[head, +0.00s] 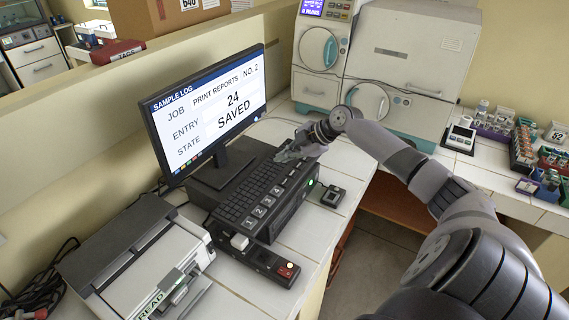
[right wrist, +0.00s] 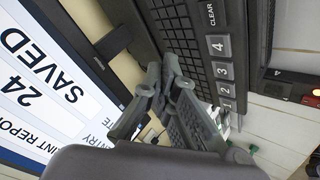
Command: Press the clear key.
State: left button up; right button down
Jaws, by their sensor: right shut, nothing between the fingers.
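The word CLEAR (right wrist: 211,15) shows in the right wrist view on the dark key strip, just past the grey 4 key (right wrist: 218,45). In the head view this strip lies along the near edge of the black keyboard (head: 240,195), and the CLEAR wording is too small to read. My right gripper (head: 284,155) is over the far end of the keyboard. In the right wrist view the gripper (right wrist: 166,75) is shut and empty, with its fingertips over the small black keys, to the left of the numbered keys. I cannot tell whether it touches them. My left gripper is not in view.
A monitor (head: 210,107) stands behind the keyboard and reads "ENTRY 24, STATE SAVED". A small black box with buttons (head: 333,196) sits right of the keyboard.

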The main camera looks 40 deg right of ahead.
jog(key=b, duration=0.3)
send_over(284, 183)
notch_tip(284, 183, down, 6)
jog(key=shift+s+r, duration=0.15)
jog(key=shift+r, duration=0.05)
jog(key=shift+f+b, duration=0.55)
jog(key=shift+f, duration=0.1)
jog(key=shift+f, duration=0.1)
dwell(0.4)
jog(key=shift+f+b, duration=0.3)
jog(key=shift+b, duration=0.15)
jog(key=shift+f+b, duration=0.4)
jog(key=shift+b, duration=0.05)
dwell(0.4)
jog(key=shift+r, duration=0.1)
jog(key=shift+r+p, duration=0.45)
jog(key=shift+r, duration=0.25)
jog(key=shift+r, duration=0.1)
